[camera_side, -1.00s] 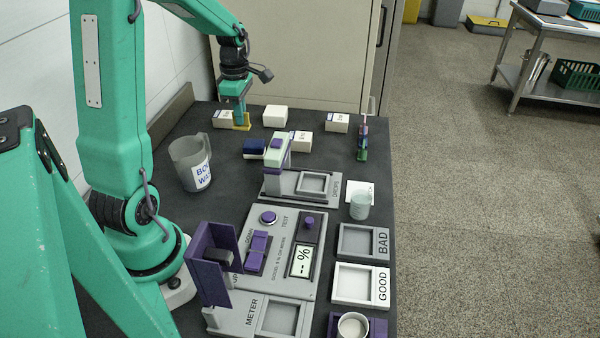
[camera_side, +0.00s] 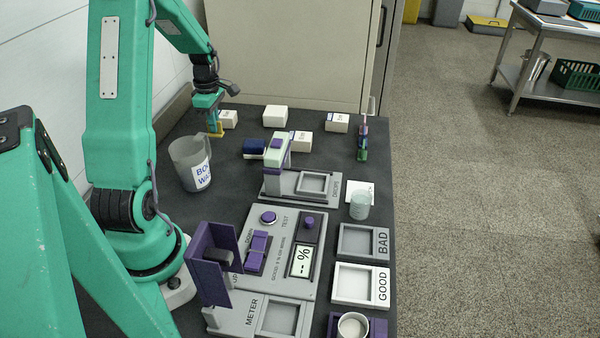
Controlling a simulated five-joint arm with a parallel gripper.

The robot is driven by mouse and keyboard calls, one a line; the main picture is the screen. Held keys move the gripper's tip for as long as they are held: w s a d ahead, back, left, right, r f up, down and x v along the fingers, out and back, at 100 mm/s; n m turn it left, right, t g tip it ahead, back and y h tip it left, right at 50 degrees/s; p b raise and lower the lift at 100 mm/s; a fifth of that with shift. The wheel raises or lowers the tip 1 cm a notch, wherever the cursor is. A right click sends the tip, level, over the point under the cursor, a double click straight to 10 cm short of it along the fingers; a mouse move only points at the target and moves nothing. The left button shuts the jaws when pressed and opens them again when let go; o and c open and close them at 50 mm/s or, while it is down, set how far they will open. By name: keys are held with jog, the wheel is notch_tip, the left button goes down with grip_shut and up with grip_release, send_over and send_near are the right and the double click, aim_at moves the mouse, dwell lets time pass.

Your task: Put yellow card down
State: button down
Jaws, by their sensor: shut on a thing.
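My gripper (camera_side: 213,128) is at the far left of the dark bench, pointing down. It is shut on the yellow card (camera_side: 216,130), of which only a small part shows below and beside the fingers. The card is low, close to the bench top, just left of a white box with a label (camera_side: 228,119). I cannot tell whether the card touches the bench.
A grey jug (camera_side: 185,163) stands in front of my gripper. White boxes (camera_side: 275,116) stand along the back. A dark blue block (camera_side: 255,148), a drops station (camera_side: 325,200), a test panel (camera_side: 270,280), and BAD (camera_side: 355,226) and GOOD (camera_side: 350,270) trays fill the middle and right.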

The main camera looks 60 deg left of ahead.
aim_at(216, 134)
jog(key=shift+f, duration=0.1)
jog(key=shift+f, duration=1.9)
jog(key=shift+f, duration=0.15)
jog(key=c, duration=1.6)
grip_release()
notch_tip(216, 134, up, 12)
jog(key=shift+r, duration=0.2)
